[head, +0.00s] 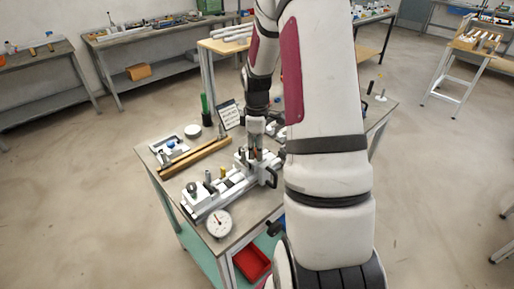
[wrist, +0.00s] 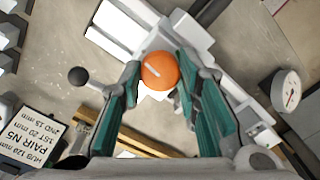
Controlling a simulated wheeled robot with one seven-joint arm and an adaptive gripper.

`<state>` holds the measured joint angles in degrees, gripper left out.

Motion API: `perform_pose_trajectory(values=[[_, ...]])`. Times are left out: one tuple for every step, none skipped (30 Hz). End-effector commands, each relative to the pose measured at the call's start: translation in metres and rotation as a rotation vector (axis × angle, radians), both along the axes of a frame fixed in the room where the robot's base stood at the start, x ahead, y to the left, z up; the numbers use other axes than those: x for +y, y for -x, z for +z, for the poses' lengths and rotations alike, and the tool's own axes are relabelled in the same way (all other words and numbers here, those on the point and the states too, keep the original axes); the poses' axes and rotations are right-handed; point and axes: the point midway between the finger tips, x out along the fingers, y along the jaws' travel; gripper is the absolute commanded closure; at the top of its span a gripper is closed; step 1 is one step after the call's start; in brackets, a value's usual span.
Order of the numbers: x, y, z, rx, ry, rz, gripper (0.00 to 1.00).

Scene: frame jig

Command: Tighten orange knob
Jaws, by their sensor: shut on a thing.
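The orange knob (wrist: 160,70) shows in the wrist view as a round cap with a short white line on its face. My gripper (wrist: 160,78) has its teal-padded fingers on both sides of the knob and is shut on it. The knob sits at the pale grey frame jig (wrist: 178,32), which lies beneath it. In the head view my gripper (head: 256,150) points down at the far end of the jig (head: 228,184) on the workbench. The knob is mostly hidden there by my gripper and arm.
A dial gauge (head: 219,223) lies by the jig's near end and also shows in the wrist view (wrist: 287,90). A printed card (wrist: 40,137), a wooden bar (head: 197,157) and a green bottle (head: 206,110) are on the bench. A black ball-ended lever (wrist: 78,76) stands beside my gripper.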

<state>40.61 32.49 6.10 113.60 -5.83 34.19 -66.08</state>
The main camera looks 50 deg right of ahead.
Motion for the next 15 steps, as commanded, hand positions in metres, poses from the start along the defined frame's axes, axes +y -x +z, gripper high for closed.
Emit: perform_pose_trajectory(values=[[0.0005,0.0001,0.0001,0.001,-0.001,-0.029,0.97],[0.0005,0.0001,0.0001,0.001,-0.001,-0.051,0.97],[0.0006,0.0,0.0001,0.001,-0.001,-0.083,0.97],[0.0007,-0.0001,0.0001,0.001,-0.001,-0.107,0.97],[0.0007,-0.0001,0.0,0.001,-0.001,-0.134,0.97],[0.0006,0.0,0.0,0.001,0.001,-0.17,0.97],[0.0006,-0.0002,0.0,0.001,0.001,-0.198,0.97],[0.0007,-0.0003,0.0,0.0,0.0,-0.225,0.97],[0.0007,-0.0003,-0.0001,0.001,-0.001,-0.265,0.97],[0.0005,-0.0002,-0.0001,0.001,-0.001,-0.294,0.97],[0.0006,-0.0003,-0.0002,0.001,0.001,-0.322,0.97],[0.0008,-0.0005,-0.0002,0.001,0.001,-0.36,0.97],[0.0008,-0.0006,-0.0003,0.0,0.0,-0.388,0.97],[0.0006,-0.0005,-0.0003,0.001,-0.001,-0.417,0.97],[0.0004,-0.0003,-0.0003,0.001,0.001,-0.456,0.97]])
